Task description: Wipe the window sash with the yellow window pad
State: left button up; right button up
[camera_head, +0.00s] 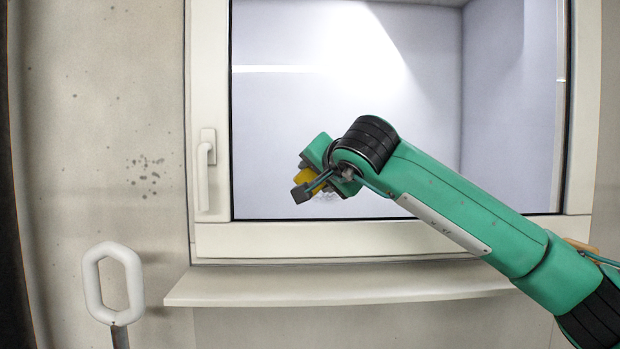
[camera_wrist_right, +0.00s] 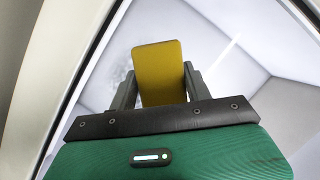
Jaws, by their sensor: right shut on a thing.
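The window sash (camera_head: 212,110) is a white frame around a large glass pane (camera_head: 300,100) in the head view. My right gripper (camera_head: 303,188) is in front of the lower left part of the pane. It is shut on the yellow window pad (camera_head: 305,177), which is partly hidden by the gripper. In the right wrist view the yellow pad (camera_wrist_right: 160,72) stands out between the two grey fingers, with the glass behind it. A greyish speckled smudge (camera_head: 328,196) shows on the glass beside the gripper. I cannot tell whether the pad touches the glass. My left gripper is not in view.
A white window handle (camera_head: 204,170) is on the sash's left side. A pale sill (camera_head: 340,284) juts out below the window. A white loop-shaped handle on a post (camera_head: 114,285) stands at lower left. The concrete wall (camera_head: 90,130) has dark spots.

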jog(key=shift+d+b, duration=0.85)
jog(key=shift+d, duration=3.95)
jog(key=a+f+b, duration=0.2)
jog(key=a, duration=0.5)
jog(key=shift+a+f+b, duration=0.15)
jog(key=shift+f+b, duration=0.25)
jog(key=shift+a, duration=3.35)
jog(key=shift+d+b, duration=0.95)
jog(key=shift+d, duration=1.6)
jog(key=d, duration=0.9)
jog(key=shift+b, duration=0.4)
